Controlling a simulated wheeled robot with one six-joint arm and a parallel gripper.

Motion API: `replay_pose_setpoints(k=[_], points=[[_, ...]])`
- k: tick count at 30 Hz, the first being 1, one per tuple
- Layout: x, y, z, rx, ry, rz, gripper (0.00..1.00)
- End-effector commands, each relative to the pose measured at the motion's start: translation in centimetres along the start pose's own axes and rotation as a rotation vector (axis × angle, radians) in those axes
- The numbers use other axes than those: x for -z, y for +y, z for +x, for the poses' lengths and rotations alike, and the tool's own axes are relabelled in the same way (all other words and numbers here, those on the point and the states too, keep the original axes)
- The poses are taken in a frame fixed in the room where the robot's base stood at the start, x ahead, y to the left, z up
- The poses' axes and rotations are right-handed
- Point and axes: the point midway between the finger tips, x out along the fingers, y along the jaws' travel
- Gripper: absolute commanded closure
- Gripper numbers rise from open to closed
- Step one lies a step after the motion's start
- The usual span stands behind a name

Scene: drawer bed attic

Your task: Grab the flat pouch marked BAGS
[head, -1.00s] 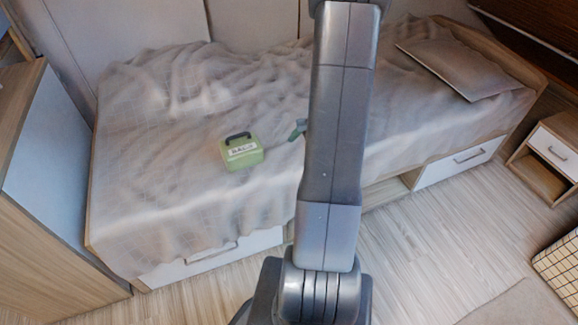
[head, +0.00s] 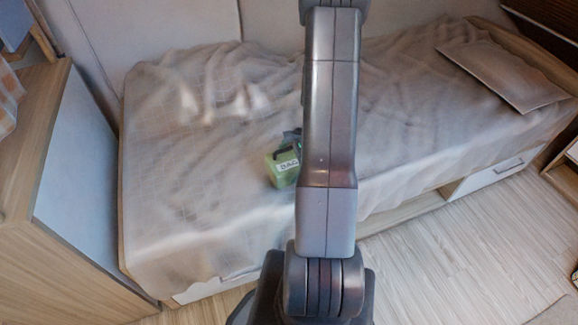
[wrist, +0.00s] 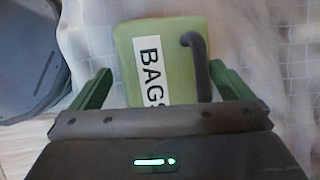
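The green pouch marked BAGS (head: 283,168) lies on the bed's blanket, partly hidden behind my arm in the head view. In the wrist view the pouch (wrist: 163,62) has a white label reading BAGS and a dark handle on its right side. My gripper (wrist: 162,85) is open, with one green finger to the left of the pouch and one to the right. The pouch's near end lies between the fingers or just beyond them, and its lower edge is hidden by the gripper body. I see no finger touching it.
The bed (head: 190,215) has a rumpled, light blanket. A pillow (head: 505,75) lies at its far right. A wooden cabinet (head: 60,190) stands at the left. A drawer (head: 495,175) is in the bed's front, and the floor (head: 455,240) at the right is clear.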

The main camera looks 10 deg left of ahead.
Motion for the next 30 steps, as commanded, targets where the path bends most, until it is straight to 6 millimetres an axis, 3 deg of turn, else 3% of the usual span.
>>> replay_pose_setpoints(k=[1,6,17,30], points=[[0.0,0.0,0.0,0.0,0.0,0.0,0.1],[0.0,0.1,0.0,-0.001,0.0,0.0,0.39],[-0.1,0.0,-0.3,-0.001,0.0,0.0,0.39],[-3.2,-2.3,-6.7,0.002,0.001,-0.003,0.39]])
